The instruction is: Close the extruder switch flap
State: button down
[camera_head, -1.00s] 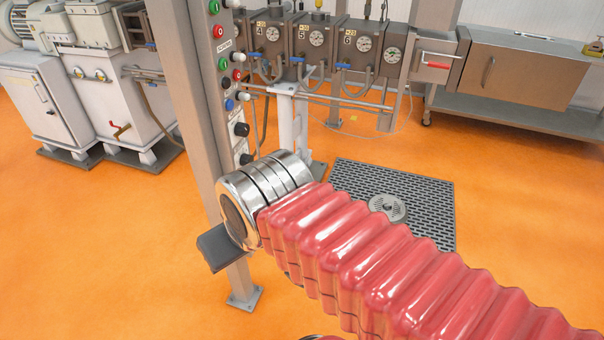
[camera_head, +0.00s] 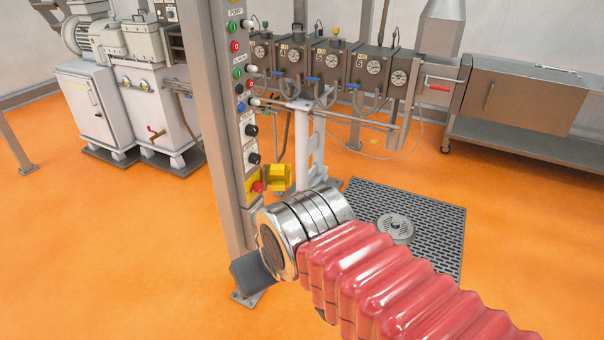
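The extruder switch is a yellow box with a red button (camera_head: 257,187) low on the grey control post. Its yellow flap (camera_head: 279,177) stands open, swung out to the right of the box. My red-sleeved arm reaches in from the lower right and ends in a silver wrist. A dark flat piece of my gripper (camera_head: 257,270) shows past the wrist, below the switch in the picture and in front of the post's lower part. The wrist hides most of the gripper, so its opening does not show. No contact with the flap is visible.
The control post (camera_head: 222,110) carries several buttons and knobs above the switch. Grey machine units with gauges (camera_head: 373,67) and a steel cabinet (camera_head: 525,93) stand behind. A floor grate (camera_head: 440,225) lies right of the post. Orange floor at left is open.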

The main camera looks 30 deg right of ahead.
aim_at(278, 174)
jog(key=z, duration=0.75)
jog(key=i, duration=1.65)
jog(key=z, duration=0.05)
